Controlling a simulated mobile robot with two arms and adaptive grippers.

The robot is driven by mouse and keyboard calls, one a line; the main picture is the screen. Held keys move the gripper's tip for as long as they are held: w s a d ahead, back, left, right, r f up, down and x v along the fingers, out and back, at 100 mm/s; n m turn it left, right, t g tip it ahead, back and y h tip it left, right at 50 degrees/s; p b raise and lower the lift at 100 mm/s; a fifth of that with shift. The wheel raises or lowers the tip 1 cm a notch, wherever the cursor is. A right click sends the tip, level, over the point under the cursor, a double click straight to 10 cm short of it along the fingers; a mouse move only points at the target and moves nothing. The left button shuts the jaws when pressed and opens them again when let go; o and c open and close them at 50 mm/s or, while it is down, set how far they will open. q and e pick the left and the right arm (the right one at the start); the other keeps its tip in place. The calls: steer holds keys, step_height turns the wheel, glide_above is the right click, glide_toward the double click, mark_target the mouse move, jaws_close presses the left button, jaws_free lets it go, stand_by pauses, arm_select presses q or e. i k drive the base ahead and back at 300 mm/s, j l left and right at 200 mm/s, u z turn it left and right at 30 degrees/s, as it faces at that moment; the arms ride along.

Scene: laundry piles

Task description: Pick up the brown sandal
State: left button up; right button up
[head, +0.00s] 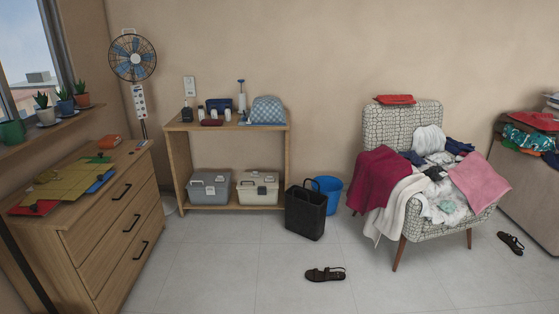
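A dark brown sandal (325,274) lies on the grey tiled floor in the lower middle of the head view, in front of the black bag. A second dark sandal (510,243) lies on the floor at the right, between the chair and the grey cabinet. It looks blackish brown; I cannot tell its exact colour from here. Neither of my grippers shows in the head view.
A patterned chair (403,127) is heaped with clothes. A black bag (305,212) and blue bucket (327,188) stand beside a wooden shelf (288,157). A wooden dresser (93,237) is at left, a cabinet (520,190) at right. The front floor (215,275) is clear.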

mark_target(326, 272)
steer(key=i+j+z, duration=0.15)
steer(key=i+z, duration=0.15)
steer(key=i, duration=0.35)
steer(key=i+j+z, duration=0.3)
steer(key=i, duration=0.35)
steer(key=i+j+z, duration=0.3)
steer(key=i+j, duration=0.2)
steer(key=i, duration=0.1)
